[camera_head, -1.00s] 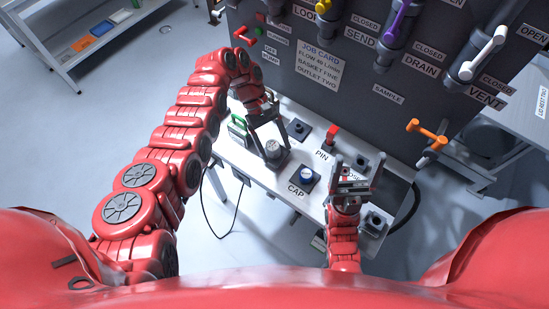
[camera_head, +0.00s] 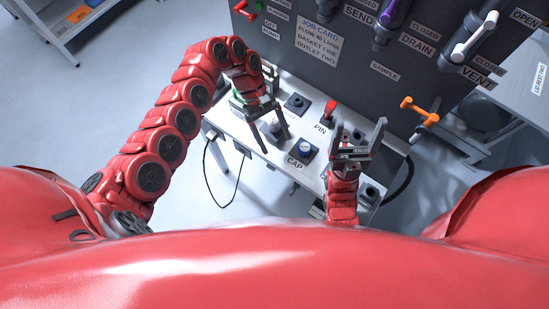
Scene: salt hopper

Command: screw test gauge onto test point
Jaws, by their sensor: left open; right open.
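A round pale grey piece (camera_head: 273,127) stands in a dark square holder on the white bench; it may be the test gauge, but its face is too small to read. My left gripper (camera_head: 267,143) is open, its fingers pointing down over the bench around or just in front of this piece; I cannot tell if they touch it. My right gripper (camera_head: 357,138) is open and empty, its fingers pointing up and away over the right part of the bench. I cannot pick out the test point.
Behind stands a grey panel (camera_head: 330,85) with protruding valves and an orange handle (camera_head: 420,110). A cable (camera_head: 207,178) hangs at the left.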

